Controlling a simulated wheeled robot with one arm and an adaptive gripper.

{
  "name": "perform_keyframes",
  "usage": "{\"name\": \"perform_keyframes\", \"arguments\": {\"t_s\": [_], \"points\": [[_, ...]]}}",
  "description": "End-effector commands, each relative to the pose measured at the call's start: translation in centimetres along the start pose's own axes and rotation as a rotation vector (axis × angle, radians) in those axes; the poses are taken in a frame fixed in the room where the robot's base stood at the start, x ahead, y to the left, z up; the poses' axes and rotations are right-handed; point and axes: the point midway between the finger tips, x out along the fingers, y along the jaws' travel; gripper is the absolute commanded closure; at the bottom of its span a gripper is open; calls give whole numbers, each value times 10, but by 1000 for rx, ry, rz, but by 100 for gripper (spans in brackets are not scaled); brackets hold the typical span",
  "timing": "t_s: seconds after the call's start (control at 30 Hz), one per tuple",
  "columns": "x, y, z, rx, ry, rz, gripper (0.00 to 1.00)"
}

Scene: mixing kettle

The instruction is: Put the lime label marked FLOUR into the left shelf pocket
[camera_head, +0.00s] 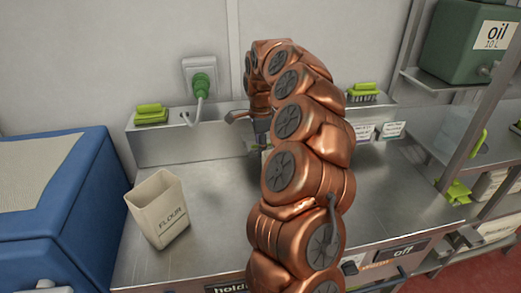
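A cream open-topped container (158,213) marked FLOUR stands on the left of the steel worktop. I cannot make out a lime label marked FLOUR. Two small pale cards with text, one left (363,132) and one right (394,130), stand by the back ledge; their words are too small to read. My gripper (260,140) hangs pointing down over the back middle of the worktop. My copper arm hides most of it, so its fingers and anything between them cannot be made out. The left shelf pocket cannot be identified.
A blue bin (55,215) stands left of the steel worktop (205,185). A green plug (201,84) sits in a wall socket. A lime brush (152,114) and another brush (362,92) lie on the back ledge. A green oil container (466,45) stands on a right-hand shelf.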

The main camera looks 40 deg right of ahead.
Motion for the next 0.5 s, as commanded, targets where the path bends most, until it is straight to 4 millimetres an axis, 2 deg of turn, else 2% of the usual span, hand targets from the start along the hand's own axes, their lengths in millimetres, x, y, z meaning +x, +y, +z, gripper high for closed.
{"name": "perform_keyframes", "arguments": {"t_s": [0.03, 0.3, 0.5], "points": [[0, 0, 0, 0, 0, 2, 74], [0, 1, 0, 0, 1, 3, 100], [1, 2, 0, 0, 1, 6, 100]]}}
